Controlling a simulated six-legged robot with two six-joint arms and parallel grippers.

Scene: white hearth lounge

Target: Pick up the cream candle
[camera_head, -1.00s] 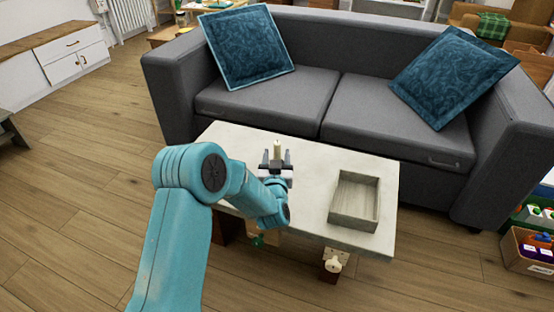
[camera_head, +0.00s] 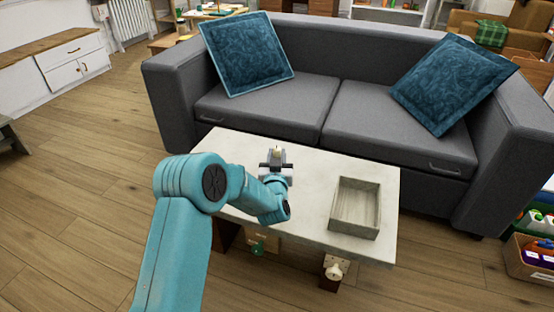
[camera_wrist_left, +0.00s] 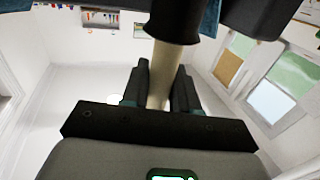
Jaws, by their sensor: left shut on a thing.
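The cream candle (camera_head: 277,151) shows as a small pale tip above my left gripper (camera_head: 276,166), over the coffee table (camera_head: 312,180). In the left wrist view the candle (camera_wrist_left: 164,68) is a pale column between the two dark fingers, with a dark holder-like piece (camera_wrist_left: 178,18) at its far end. My left gripper is shut on the candle. The fingers hide its lower part in the head view, and I cannot tell whether it is clear of the tabletop. My right gripper is out of view.
A pale open wooden tray (camera_head: 374,228) stands on the table's right part. A grey sofa (camera_head: 330,110) with two blue cushions (camera_head: 250,52) runs close behind the table. A crate with bottles (camera_head: 535,262) stands at the far right. The tabletop between gripper and tray is clear.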

